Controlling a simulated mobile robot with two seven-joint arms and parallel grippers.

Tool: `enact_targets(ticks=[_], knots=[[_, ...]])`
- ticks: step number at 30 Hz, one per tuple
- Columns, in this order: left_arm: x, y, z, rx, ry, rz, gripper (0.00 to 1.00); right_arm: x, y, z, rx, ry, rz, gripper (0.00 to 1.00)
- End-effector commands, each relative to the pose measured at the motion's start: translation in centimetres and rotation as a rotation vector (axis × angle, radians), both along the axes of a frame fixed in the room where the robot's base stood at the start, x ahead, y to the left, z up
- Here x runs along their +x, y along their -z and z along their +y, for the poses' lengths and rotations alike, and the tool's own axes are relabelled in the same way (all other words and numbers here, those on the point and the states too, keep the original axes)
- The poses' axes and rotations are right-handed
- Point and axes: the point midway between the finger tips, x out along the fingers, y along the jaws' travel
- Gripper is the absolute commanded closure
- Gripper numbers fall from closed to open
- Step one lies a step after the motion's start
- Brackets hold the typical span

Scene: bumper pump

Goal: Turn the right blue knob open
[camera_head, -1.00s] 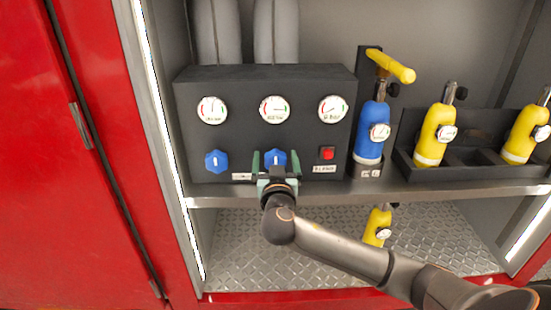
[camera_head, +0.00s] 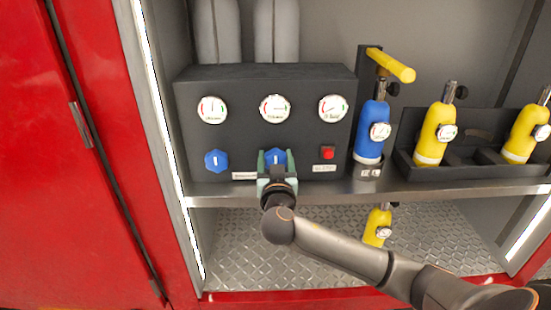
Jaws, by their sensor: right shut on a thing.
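The right blue knob (camera_head: 275,156) is on the front of the black pump panel (camera_head: 245,133), below the middle gauge. My right gripper (camera_head: 275,162) reaches up from below, with its green fingers on either side of the knob, shut on it. The knob's white mark looks roughly upright, but the fingers hide part of the knob. The left blue knob (camera_head: 216,161) is free, with its white mark upright. My left gripper is not in view.
Three gauges line the panel top, and a red button (camera_head: 327,153) sits right of my gripper. Yellow bottles (camera_head: 435,133) stand farther right. The metal shelf edge (camera_head: 330,193) runs below the panel.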

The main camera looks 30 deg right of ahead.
Motion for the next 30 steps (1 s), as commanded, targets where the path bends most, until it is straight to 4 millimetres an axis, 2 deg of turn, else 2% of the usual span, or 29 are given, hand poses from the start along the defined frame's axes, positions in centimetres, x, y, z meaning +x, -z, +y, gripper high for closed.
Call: enact_targets(ticks=[8,14,30], knots=[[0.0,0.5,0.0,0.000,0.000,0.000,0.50,0.0,0.3,0.1,-0.093,0.000,0.061,0.89],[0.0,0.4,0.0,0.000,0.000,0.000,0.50,0.0,0.1,0.1,-0.230,0.001,0.147,0.89],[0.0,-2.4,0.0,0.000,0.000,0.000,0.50,0.2,0.0,0.3,-0.674,0.000,0.416,0.89]])
